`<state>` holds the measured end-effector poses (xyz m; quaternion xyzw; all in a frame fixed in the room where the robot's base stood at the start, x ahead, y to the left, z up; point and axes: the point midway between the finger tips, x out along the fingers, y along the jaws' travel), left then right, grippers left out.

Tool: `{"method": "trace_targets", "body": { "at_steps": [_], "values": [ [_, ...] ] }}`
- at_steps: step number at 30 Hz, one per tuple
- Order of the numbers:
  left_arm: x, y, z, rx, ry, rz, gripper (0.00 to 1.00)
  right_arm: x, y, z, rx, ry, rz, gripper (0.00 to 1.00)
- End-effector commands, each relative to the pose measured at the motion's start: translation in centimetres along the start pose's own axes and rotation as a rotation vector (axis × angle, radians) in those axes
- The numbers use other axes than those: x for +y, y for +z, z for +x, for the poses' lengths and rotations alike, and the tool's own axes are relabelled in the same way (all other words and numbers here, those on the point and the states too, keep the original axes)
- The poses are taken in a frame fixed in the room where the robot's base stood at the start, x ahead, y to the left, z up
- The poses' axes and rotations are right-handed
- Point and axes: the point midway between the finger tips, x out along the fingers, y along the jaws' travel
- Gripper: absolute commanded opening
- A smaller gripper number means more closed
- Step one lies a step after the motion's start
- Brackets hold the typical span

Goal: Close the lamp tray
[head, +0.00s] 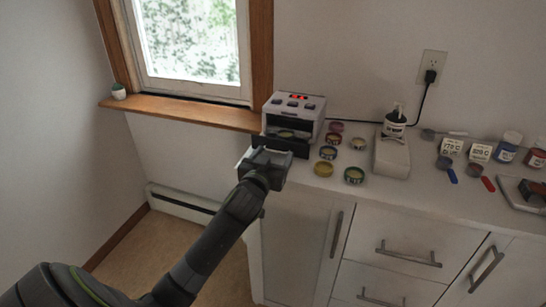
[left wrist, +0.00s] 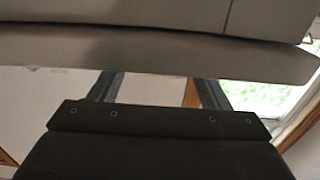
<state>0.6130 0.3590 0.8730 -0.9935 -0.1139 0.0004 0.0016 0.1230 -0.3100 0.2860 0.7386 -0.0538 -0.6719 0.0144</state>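The lamp (head: 297,106) is a white box with a red display and buttons, standing at the left end of the counter. Its dark tray (head: 299,147) sticks out at the front, with a round item partly visible in the opening. My left gripper (head: 264,158) is just in front of the tray and overlaps its lower left part in the head view; I cannot tell whether they touch. In the left wrist view its two dark fingers (left wrist: 157,88) stand apart with nothing held between them. A pale surface crosses the top of that view. My right gripper is not in view.
Several small round jars (head: 354,175) stand right of the lamp on the counter (head: 400,190). Labels, bottles and tools lie farther right. A window sill (head: 185,111) is at left.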

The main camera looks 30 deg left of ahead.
Motion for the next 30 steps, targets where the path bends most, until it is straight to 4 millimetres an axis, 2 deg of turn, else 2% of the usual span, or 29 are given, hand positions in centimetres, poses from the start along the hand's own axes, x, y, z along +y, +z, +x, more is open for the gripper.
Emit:
{"method": "trace_targets", "body": {
  "at_steps": [1,8,11,18,21,30],
  "values": [
    [0.1,0.0,0.0,0.0,0.002,-0.003,0.58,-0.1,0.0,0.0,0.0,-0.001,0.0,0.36],
    [0.1,0.0,0.0,0.0,0.003,-0.005,0.29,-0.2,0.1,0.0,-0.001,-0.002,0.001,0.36],
    [0.1,0.1,0.3,0.0,0.003,-0.005,0.29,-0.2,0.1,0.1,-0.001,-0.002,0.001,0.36],
    [0.1,0.1,3.3,0.0,0.003,-0.006,0.29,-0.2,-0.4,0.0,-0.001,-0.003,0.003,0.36],
    [0.1,0.0,4.0,0.0,0.003,-0.008,0.29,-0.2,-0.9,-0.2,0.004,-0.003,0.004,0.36],
    [0.1,0.0,4.1,0.0,0.003,-0.01,0.29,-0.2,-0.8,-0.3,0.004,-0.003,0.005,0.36]
  ]
}}
